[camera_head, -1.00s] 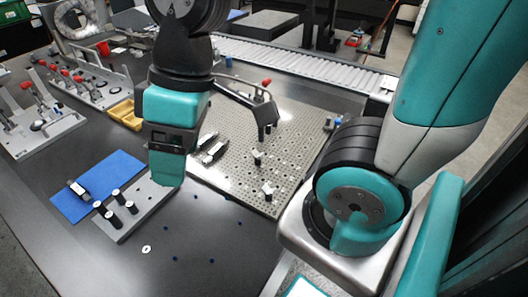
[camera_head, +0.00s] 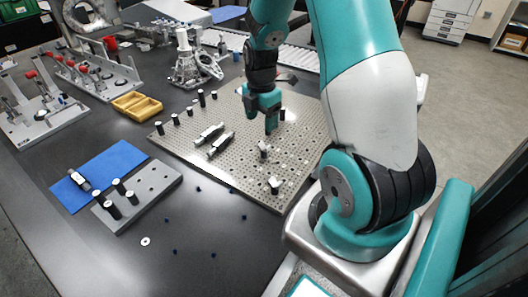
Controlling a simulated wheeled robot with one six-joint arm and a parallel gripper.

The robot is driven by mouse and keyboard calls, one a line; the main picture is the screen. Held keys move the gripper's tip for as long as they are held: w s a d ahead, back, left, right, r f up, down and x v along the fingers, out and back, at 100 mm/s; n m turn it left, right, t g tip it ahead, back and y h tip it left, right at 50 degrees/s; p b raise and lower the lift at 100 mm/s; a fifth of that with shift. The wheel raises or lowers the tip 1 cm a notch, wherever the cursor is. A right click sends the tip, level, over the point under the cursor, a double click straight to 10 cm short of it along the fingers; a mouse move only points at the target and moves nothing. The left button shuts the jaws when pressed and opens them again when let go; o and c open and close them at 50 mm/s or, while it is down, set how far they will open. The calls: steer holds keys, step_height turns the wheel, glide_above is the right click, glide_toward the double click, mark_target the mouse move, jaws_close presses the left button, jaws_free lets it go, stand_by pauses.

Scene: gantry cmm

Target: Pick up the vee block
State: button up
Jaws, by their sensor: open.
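My gripper (camera_head: 262,118) points down over the far right part of the perforated metal plate (camera_head: 180,148), its jaws apart with nothing seen between them. I cannot tell for sure which piece is the vee block. Two dark and silver bar-like pieces, a rear one (camera_head: 207,134) and a front one (camera_head: 220,146), lie on the plate, left of and nearer than my gripper. A small black and silver piece (camera_head: 79,180) lies on the blue mat (camera_head: 118,162) at the left. My gripper is well apart from it. My gripper hides part of the plate's far side.
Two small upright fixtures, one farther (camera_head: 263,150) and one nearer (camera_head: 274,185), stand near the plate's right edge. Black posts stand along its left side. A grey block (camera_head: 160,186) with black pegs adjoins the mat. A yellow tray (camera_head: 137,106) and clamp fixtures lie behind. The front table is mostly clear.

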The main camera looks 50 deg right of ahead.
mark_target(264, 148)
step_height(264, 148, down, 7)
steer(key=shift+f, duration=0.15)
steer(key=shift+s+d+f, duration=0.15)
steer(key=shift+f, duration=1.2)
steer(key=shift+s+d+f, duration=0.1)
steer(key=shift+d+f, duration=0.05)
steer(key=shift+f, duration=1.2)
steer(key=c, duration=1)
steer(key=shift+r, duration=0.1)
